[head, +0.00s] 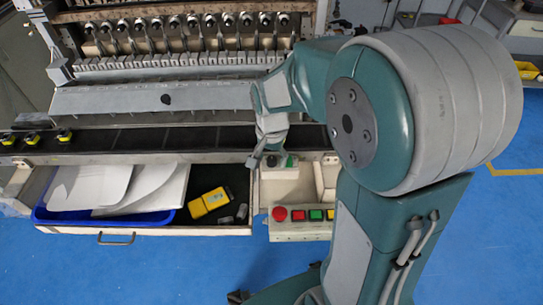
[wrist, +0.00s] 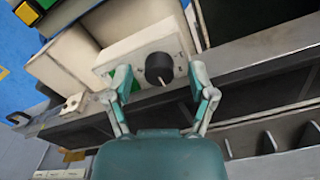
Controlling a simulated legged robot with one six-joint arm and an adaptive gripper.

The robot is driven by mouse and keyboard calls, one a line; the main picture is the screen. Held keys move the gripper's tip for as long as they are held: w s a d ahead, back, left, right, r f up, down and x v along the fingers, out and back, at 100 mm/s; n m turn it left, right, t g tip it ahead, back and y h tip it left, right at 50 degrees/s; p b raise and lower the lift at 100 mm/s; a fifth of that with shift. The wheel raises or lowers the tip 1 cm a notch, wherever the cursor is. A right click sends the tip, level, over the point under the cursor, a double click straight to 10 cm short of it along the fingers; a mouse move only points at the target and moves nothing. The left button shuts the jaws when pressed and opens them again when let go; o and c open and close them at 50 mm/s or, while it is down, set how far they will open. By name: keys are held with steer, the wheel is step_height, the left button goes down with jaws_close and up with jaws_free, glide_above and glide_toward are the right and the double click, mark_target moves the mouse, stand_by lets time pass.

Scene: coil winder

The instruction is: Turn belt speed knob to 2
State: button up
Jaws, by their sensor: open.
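The belt speed knob (wrist: 159,68) is a dark round knob with a pale pointer mark, on a white control box (wrist: 140,40) in the wrist view. My gripper (wrist: 159,80) is open, with one fingertip on each side of the knob and a visible gap to it. In the head view my gripper (head: 262,160) hangs over the small control box (head: 280,172) in front of the belt. The knob is mostly hidden there by the gripper. The numbers around the knob are too small to read.
The dark conveyor belt (head: 190,139) runs behind the box. A red emergency button (head: 279,214) and coloured push buttons (head: 315,214) sit on a panel in front. An open drawer (head: 150,228) at left holds a blue tray (head: 60,216) with papers and a yellow device (head: 209,202).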

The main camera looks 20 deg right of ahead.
jaws_close()
steer(key=shift+n, duration=0.3)
steer(key=n, duration=0.4)
steer(key=shift+n, duration=2)
